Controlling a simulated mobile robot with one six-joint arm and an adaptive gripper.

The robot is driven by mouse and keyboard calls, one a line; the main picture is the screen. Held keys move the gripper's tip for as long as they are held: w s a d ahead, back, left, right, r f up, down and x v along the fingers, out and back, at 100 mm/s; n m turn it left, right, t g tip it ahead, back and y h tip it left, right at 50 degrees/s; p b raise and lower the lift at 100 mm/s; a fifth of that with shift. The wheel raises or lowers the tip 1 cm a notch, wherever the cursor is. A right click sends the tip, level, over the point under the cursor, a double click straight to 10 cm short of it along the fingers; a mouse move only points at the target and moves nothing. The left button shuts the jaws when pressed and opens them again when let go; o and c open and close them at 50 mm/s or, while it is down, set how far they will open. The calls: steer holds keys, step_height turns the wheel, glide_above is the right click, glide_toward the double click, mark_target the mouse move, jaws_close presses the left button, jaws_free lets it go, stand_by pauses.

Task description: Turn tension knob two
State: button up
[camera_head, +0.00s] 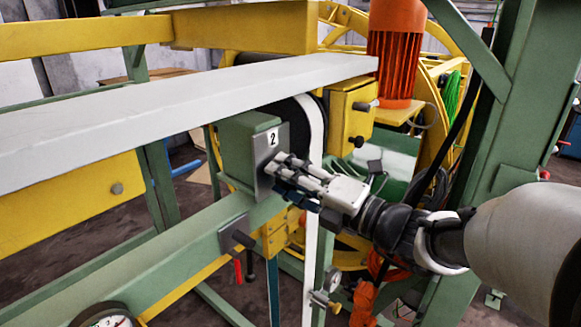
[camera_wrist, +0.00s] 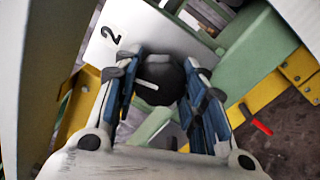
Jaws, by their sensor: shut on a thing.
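Tension knob two (camera_wrist: 160,82) is a dark, many-sided knob with a light line across its face. It shows in the middle of the wrist view, on the grey plate below the "2" label (camera_wrist: 112,36). My gripper (camera_wrist: 161,70) has one finger on each side of the knob and is shut on it. In the head view my gripper (camera_head: 278,172) reaches in from the right to the grey plate marked "2" (camera_head: 272,138) on the green box. There its fingers hide the knob.
A long white beam (camera_head: 190,92) runs above the box. A green rail (camera_head: 190,250) runs below it. A white band (camera_head: 311,240) hangs beside my gripper. A green post (camera_head: 495,130) stands at the right, and an orange motor (camera_head: 396,50) sits behind. A gauge (camera_head: 105,318) is at bottom left.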

steer(key=shift+m, duration=0.6)
steer(key=o, duration=1.1)
steer(key=v, duration=1.2)
steer(key=shift+s, duration=0.1)
